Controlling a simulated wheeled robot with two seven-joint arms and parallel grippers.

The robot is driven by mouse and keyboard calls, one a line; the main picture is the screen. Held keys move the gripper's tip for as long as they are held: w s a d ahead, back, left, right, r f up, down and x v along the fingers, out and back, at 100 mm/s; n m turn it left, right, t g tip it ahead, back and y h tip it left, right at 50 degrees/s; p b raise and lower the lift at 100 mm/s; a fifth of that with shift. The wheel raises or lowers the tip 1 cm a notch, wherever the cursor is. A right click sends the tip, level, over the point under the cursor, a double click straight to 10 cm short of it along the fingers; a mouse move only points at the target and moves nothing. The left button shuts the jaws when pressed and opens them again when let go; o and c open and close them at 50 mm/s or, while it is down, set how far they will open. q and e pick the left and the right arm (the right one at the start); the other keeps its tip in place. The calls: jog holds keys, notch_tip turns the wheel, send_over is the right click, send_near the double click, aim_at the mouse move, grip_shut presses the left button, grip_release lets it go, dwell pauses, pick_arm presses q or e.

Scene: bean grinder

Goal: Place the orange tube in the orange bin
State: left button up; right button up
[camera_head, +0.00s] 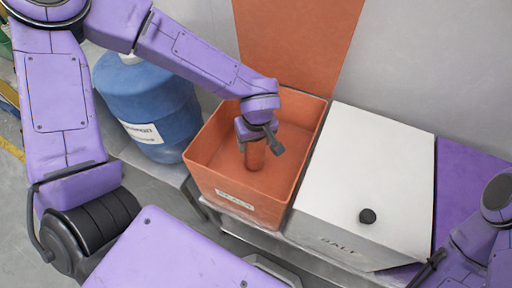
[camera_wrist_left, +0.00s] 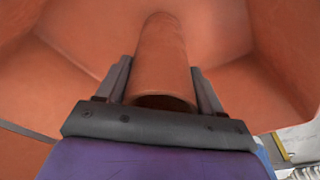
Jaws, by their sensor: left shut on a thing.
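The orange bin (camera_head: 232,199) stands in the middle of the head view with its lid (camera_head: 300,40) raised behind it. My left gripper (camera_head: 259,146) reaches down inside the bin. It is shut on the orange tube (camera_head: 255,160), which stands roughly upright between the fingers. In the left wrist view the tube (camera_wrist_left: 164,60) sits between both fingers of the gripper (camera_wrist_left: 162,85), with the bin walls (camera_wrist_left: 285,45) around it. I cannot tell whether the tube's lower end touches the bin floor. My right gripper (camera_head: 428,270) is partly seen at the lower right edge, outside the bin.
A white closed bin (camera_head: 385,150) with a black knob stands right of the orange bin. A purple surface (camera_head: 460,185) lies beyond it. A blue barrel (camera_head: 155,100) stands left of the orange bin. A grey wall is behind.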

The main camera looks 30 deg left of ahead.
pick_arm(q)
notch_tip(320, 180, down, 2)
jog(key=shift+f, duration=0.2)
jog(key=o, duration=1.5)
jog(key=shift+f, duration=0.1)
jog(key=shift+c, duration=0.2)
notch_tip(320, 180, up, 12)
jog(key=s+d+p, duration=0.1)
jog(key=p, duration=0.1)
jog(key=shift+d+p, duration=0.2)
jog(key=shift+p, duration=0.1)
jog(key=shift+s, duration=0.1)
